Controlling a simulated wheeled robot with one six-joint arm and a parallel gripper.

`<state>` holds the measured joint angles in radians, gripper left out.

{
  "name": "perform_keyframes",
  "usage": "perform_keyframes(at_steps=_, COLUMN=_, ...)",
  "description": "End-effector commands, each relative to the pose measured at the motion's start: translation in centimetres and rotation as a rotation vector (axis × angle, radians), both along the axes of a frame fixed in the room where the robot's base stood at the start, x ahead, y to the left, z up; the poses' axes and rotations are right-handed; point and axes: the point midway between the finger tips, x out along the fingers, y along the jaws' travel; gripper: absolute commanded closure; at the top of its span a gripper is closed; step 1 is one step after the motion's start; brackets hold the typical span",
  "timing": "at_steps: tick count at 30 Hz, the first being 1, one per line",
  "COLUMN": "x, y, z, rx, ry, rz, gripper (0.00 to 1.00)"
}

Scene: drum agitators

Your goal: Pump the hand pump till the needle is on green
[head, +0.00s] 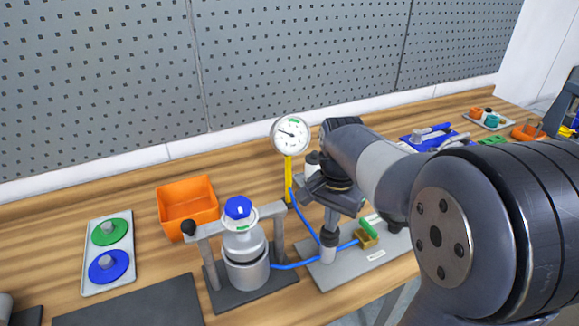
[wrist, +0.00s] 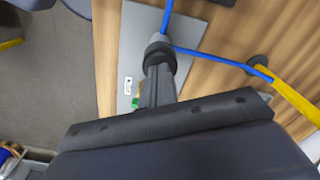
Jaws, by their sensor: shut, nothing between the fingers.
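The hand pump (head: 328,248) stands upright on a grey plate, with a black collar and a blue hose. Its collar and lower end also show in the wrist view (wrist: 158,44). My gripper (head: 331,212) is shut and empty, pointing down directly over the pump. It hides the pump's top, so I cannot tell whether it touches the handle. The round white gauge (head: 290,135) stands on a yellow post behind. Its dark needle points left and slightly up, off the green mark at the top of the dial.
A brass valve (head: 367,238) with a green lever sits right of the pump. Left stand a metal vessel (head: 246,262) with a blue knob, an orange bin (head: 187,205) and a tray (head: 93,283) with green and blue discs. The pegboard wall closes the back.

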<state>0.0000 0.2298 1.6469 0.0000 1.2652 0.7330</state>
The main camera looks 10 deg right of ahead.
Motion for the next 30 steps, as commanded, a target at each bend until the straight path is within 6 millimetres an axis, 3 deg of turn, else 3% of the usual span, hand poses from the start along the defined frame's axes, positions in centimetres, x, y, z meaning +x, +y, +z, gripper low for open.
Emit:
perform_keyframes(at_steps=15, x=0.0, y=0.0, z=5.0, rx=0.000, ry=0.000, rz=0.000, gripper=1.00)
perform_keyframes(at_steps=30, x=0.0, y=0.0, z=5.0, rx=0.000, ry=0.000, rz=0.000, gripper=1.00)
